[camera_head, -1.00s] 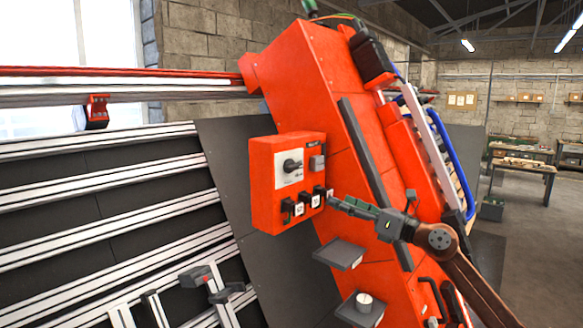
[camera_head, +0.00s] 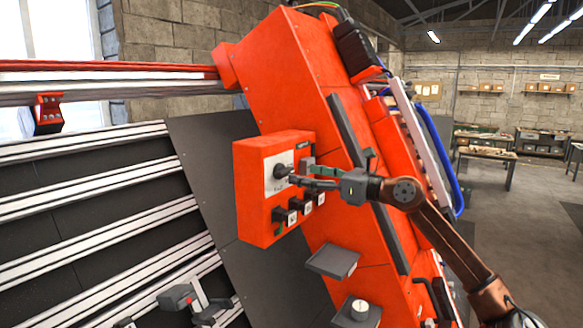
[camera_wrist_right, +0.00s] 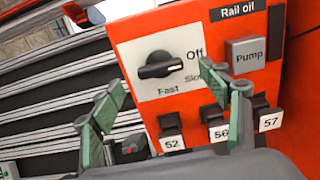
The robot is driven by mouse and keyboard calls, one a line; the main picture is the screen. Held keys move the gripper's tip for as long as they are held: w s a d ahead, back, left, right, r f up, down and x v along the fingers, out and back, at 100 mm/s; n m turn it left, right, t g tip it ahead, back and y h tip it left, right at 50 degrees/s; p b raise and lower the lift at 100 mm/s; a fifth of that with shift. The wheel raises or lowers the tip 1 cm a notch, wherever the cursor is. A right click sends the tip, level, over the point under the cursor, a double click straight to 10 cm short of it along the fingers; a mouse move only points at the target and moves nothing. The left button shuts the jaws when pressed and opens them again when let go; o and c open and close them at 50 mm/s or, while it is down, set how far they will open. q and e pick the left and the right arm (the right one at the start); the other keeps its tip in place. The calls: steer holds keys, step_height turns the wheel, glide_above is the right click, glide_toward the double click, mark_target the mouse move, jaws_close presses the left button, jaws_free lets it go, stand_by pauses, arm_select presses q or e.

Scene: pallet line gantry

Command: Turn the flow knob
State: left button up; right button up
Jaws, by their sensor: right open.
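The flow knob (camera_head: 283,171) is a black knob on a white plate on the front of a red control box (camera_head: 258,205). In the right wrist view the knob (camera_wrist_right: 160,65) lies with its bar nearly level. The plate around it reads Off, Slow and Fast. My right gripper (camera_head: 302,178) is open in front of the plate, its fingers pointing at the knob. In the wrist view its green-padded fingers (camera_wrist_right: 164,88) stand apart, one on each side below the knob, with nothing between them. I cannot tell whether a fingertip touches the box. My left gripper is not in view.
A grey Pump button (camera_wrist_right: 246,53) sits right of the knob under a Rail oil label. Black switches (camera_wrist_right: 214,118) numbered 52, 56 and 57 line the box below. Grey shelves (camera_head: 333,261) jut out under the box. White rails (camera_head: 90,190) cross the panel at left.

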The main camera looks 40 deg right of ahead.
mark_target(288, 172)
steer(key=p+x, duration=0.2)
steer(key=x, duration=0.2)
steer(key=shift+a+r, duration=0.15)
steer(key=shift+r, duration=0.05)
steer(key=shift+w+f+p, duration=0.15)
steer(key=shift+w+p, duration=0.4)
steer(key=shift+p, duration=0.4)
steer(key=shift+w+a, duration=0.1)
steer(key=shift+w, duration=0.05)
steer(key=shift+w+f, duration=0.2)
steer(key=shift+s, duration=0.15)
steer(key=shift+c, duration=0.3)
steer(key=c, duration=0.9)
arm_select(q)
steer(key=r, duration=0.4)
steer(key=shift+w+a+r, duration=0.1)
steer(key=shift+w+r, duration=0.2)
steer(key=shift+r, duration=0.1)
arm_select(e)
steer(key=shift+c, duration=1)
